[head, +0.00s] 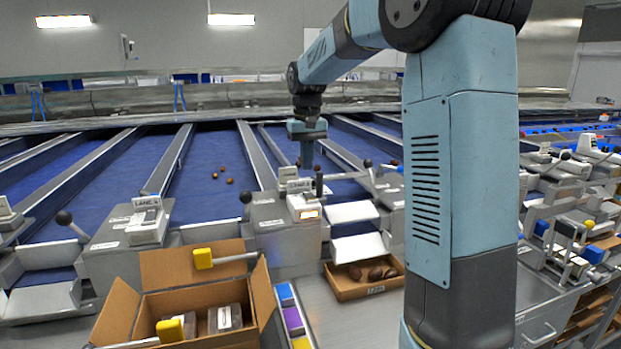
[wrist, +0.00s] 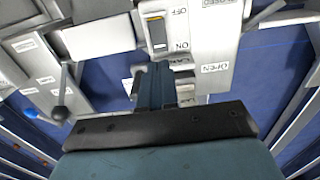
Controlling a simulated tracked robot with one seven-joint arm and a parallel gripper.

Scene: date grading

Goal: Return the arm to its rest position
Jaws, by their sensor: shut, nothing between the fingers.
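My gripper (head: 307,155) hangs pointing down from my light blue arm, above the grey lane panel at the middle of the head view. Its fingers are together with nothing between them. In the wrist view the shut fingers (wrist: 154,85) show over the panel, near a switch (wrist: 157,32) marked OFF and ON and a label reading OPEN. I cannot tell from these views whether the fingertips touch the panel.
Ball-topped levers (head: 245,197) stand beside the panels. An open cardboard box (head: 190,290) is at front left. A shallow carton (head: 345,288) holds dates. More equipment (head: 570,255) stands at the right.

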